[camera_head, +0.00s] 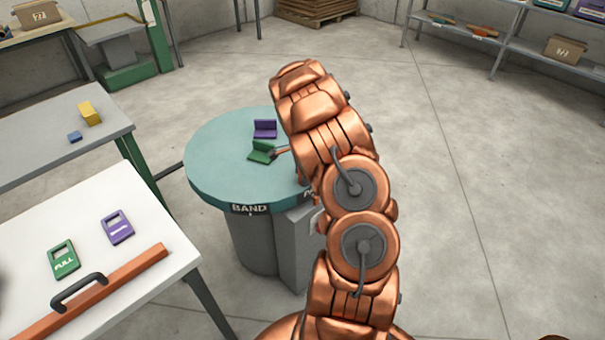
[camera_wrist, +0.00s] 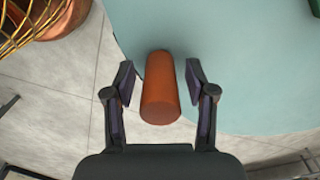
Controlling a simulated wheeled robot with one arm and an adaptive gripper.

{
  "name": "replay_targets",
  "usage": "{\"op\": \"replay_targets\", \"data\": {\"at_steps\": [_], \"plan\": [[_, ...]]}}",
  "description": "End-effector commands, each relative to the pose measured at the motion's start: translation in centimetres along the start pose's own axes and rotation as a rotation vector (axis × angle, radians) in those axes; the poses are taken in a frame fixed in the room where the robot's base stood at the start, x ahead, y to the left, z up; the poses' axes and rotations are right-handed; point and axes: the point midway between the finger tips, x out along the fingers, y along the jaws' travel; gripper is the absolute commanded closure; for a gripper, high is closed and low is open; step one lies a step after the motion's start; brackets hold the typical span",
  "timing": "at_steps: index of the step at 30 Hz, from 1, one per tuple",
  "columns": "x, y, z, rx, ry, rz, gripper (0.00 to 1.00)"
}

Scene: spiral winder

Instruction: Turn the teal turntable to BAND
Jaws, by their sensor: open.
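The teal turntable (camera_head: 215,160) stands on a grey pedestal in the middle of the head view, with the BAND label (camera_head: 249,209) on its front rim. A second label to the right is mostly hidden by my arm. In the wrist view the turntable surface (camera_wrist: 245,60) fills the upper right. An orange-brown cylindrical handle (camera_wrist: 160,95) stands at the turntable's edge. My gripper (camera_wrist: 159,72) is open, with one finger on each side of the handle and visible gaps. In the head view my arm hides the gripper and handle.
A green holder (camera_head: 262,152) and a purple holder (camera_head: 265,129) sit on the turntable. A white table (camera_head: 150,285) at lower left carries green and purple tags and an orange bar. A grey table (camera_head: 40,140) stands behind it. The floor on the right is clear.

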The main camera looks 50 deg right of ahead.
Motion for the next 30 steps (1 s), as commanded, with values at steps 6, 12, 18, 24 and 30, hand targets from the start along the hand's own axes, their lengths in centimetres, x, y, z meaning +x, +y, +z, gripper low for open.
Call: {"op": "replay_targets", "data": {"at_steps": [6, 12, 18, 24, 30], "plan": [[-0.01, 0.00, 0.01, -0.001, 0.000, 0.000, 0.63], [-0.02, 0.01, 0.02, -0.001, 0.000, 0.001, 0.84], [-0.02, 0.03, 0.02, -0.001, 0.000, 0.001, 1.00], [-0.02, 0.03, 0.03, -0.001, 0.000, 0.001, 1.00], [-0.01, -0.01, 0.06, -0.005, 0.000, 0.001, 1.00]]}}
